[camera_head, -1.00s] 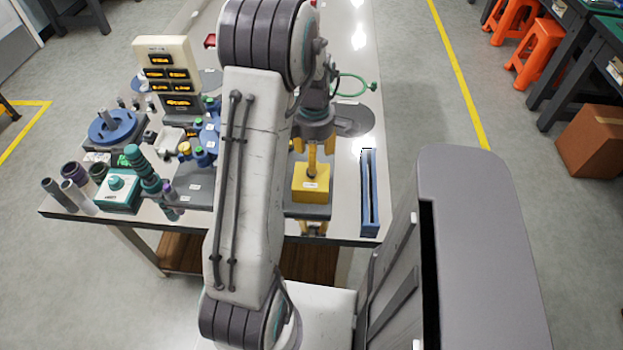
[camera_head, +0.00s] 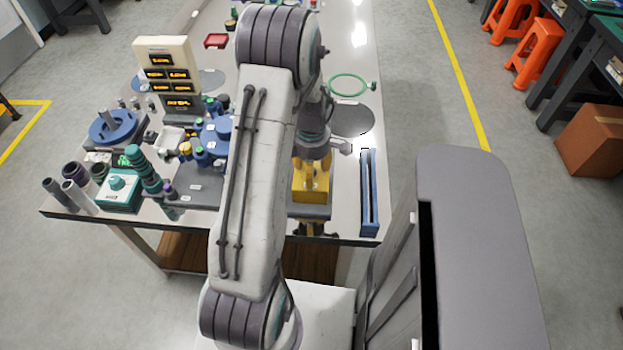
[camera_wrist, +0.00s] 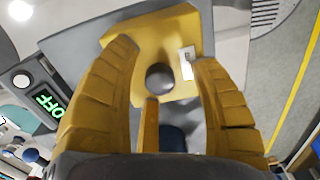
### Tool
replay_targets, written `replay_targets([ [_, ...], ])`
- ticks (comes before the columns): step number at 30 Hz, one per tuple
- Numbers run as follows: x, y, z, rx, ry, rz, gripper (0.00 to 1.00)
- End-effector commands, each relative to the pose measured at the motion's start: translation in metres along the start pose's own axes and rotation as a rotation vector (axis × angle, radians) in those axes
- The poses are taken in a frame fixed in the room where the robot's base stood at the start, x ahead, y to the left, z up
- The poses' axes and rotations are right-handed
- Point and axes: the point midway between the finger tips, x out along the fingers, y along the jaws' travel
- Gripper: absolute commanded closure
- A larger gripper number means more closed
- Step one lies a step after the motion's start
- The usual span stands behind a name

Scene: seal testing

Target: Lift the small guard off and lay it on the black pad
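The small guard appears as a yellow block (camera_wrist: 150,40) with a dark round knob (camera_wrist: 160,78) on top and a small white label. In the head view the yellow guard (camera_head: 312,192) sits on a dark grey base near the front of the table, partly covered by my gripper. My gripper (camera_wrist: 167,58) is open above the guard, with yellow fingers to the left and right of the knob and clear gaps between. A yellow upright piece shows below the knob.
A blue slotted rack (camera_head: 369,195) stands right of the guard. A green ring (camera_head: 348,85) lies behind the dark pad. Left of my arm are a teal box (camera_head: 117,190), a display panel (camera_head: 168,75) and several blue fixtures. My arm hides the table's middle.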

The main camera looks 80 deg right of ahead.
Motion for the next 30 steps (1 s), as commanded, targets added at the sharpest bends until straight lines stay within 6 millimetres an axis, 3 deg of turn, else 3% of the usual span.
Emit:
replay_targets([
  [18, -0.0003, 0.0001, 0.0000, 0.000, 0.000, 0.000, 1.00],
  [30, -0.0006, 0.0003, 0.0001, 0.000, 0.000, 0.001, 1.00],
])
